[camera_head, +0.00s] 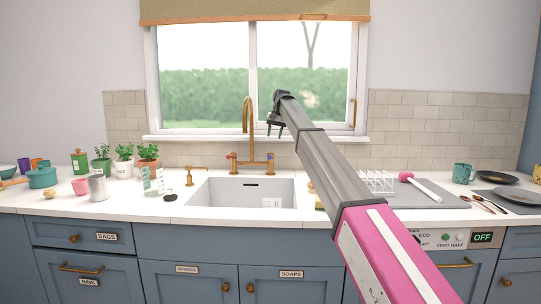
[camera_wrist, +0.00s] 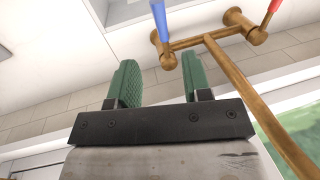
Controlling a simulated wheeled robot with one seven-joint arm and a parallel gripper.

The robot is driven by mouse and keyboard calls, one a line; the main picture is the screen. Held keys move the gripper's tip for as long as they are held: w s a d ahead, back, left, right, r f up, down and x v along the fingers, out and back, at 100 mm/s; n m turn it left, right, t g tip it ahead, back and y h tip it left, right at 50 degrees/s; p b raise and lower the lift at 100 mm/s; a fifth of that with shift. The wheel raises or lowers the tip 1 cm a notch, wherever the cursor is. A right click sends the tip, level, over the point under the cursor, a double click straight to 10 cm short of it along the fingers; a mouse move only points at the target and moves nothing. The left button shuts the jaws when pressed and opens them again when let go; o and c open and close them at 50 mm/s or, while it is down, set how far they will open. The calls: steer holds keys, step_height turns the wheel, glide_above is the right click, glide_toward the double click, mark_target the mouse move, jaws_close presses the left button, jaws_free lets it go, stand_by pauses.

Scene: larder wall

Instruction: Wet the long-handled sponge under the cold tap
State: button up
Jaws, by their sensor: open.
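The brass tap (camera_head: 249,130) stands behind the sink (camera_head: 222,190), with a tall curved spout and a cross bar. Its blue-marked handle (camera_wrist: 160,18) is at the left and its red-marked handle (camera_wrist: 268,15) at the right in the wrist view. A pink-headed tool with a long white handle, seemingly the long-handled sponge (camera_head: 406,177), lies on the grey drainer right of the sink. My gripper (camera_head: 275,130) is open and empty, raised in front of the window just right of the spout. Its green fingers (camera_wrist: 160,85) are apart, near the tap but with no clear contact.
A white dish rack (camera_head: 376,182) stands on the grey drainer (camera_head: 437,196). Plates (camera_head: 497,177) and a teal mug (camera_head: 462,173) are at the right. Potted plants (camera_head: 124,160), a glass and pots stand on the left worktop. My arm crosses above the right sink edge.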

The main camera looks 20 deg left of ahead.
steer(key=f, duration=0.3)
steer(key=a+f, duration=0.1)
steer(key=f, duration=0.3)
steer(key=a+f, duration=0.1)
steer(key=f, duration=0.2)
steer(key=shift+s+f, duration=0.25)
jaws_close()
